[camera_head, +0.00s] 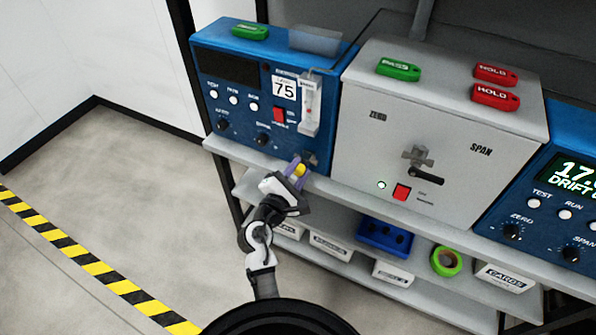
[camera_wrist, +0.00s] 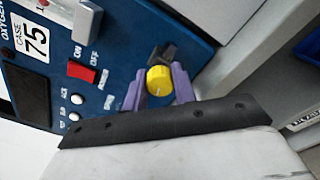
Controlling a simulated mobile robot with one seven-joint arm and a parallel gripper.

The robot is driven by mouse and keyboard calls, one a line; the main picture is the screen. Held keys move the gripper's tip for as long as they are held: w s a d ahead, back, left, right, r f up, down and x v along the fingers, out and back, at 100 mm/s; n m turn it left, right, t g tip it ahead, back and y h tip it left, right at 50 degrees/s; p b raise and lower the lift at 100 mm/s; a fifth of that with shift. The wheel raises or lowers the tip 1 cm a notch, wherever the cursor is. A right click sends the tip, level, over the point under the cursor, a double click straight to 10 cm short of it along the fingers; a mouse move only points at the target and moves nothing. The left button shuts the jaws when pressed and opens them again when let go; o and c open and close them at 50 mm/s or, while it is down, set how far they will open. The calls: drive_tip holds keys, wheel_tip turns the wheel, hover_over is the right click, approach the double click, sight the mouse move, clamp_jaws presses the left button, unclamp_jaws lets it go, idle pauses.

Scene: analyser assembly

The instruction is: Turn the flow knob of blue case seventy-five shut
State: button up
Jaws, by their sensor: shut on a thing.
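The blue case (camera_head: 262,109) labelled 75 stands at the left of the shelf, and its label also shows in the wrist view. Its yellow flow knob (camera_wrist: 160,82) is at the lower front corner, beside a dark grey fitting (camera_wrist: 177,52). My gripper (camera_wrist: 159,88) has its purple fingers on either side of the knob, shut on it. In the head view the knob (camera_head: 300,169) shows between the fingers. A white flow tube unit (camera_head: 310,104) is on the case front, above the knob.
A red switch (camera_head: 279,114) is on the case near my gripper. A grey case (camera_head: 365,140) stands close on the right, with another blue case (camera_head: 525,225) beyond it. The lower shelf holds bins and green tape (camera_head: 446,261). Floor at left is clear.

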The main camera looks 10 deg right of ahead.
drive_tip(key=shift+f, duration=0.1)
drive_tip(key=m+b, duration=0.4)
drive_tip(key=m, duration=0.1)
drive_tip(key=shift+f, duration=0.1)
drive_tip(key=m+b, duration=0.3)
drive_tip(key=m, duration=0.1)
drive_tip(key=shift+m+b, duration=0.3)
drive_tip(key=shift+b, duration=0.05)
drive_tip(key=m+b, duration=0.4)
drive_tip(key=m, duration=0.1)
drive_tip(key=shift+b, duration=0.35)
drive_tip(key=m+b, duration=0.3)
drive_tip(key=m, duration=0.2)
drive_tip(key=shift+b, duration=0.3)
drive_tip(key=shift+m, duration=0.3)
drive_tip(key=o, duration=1)
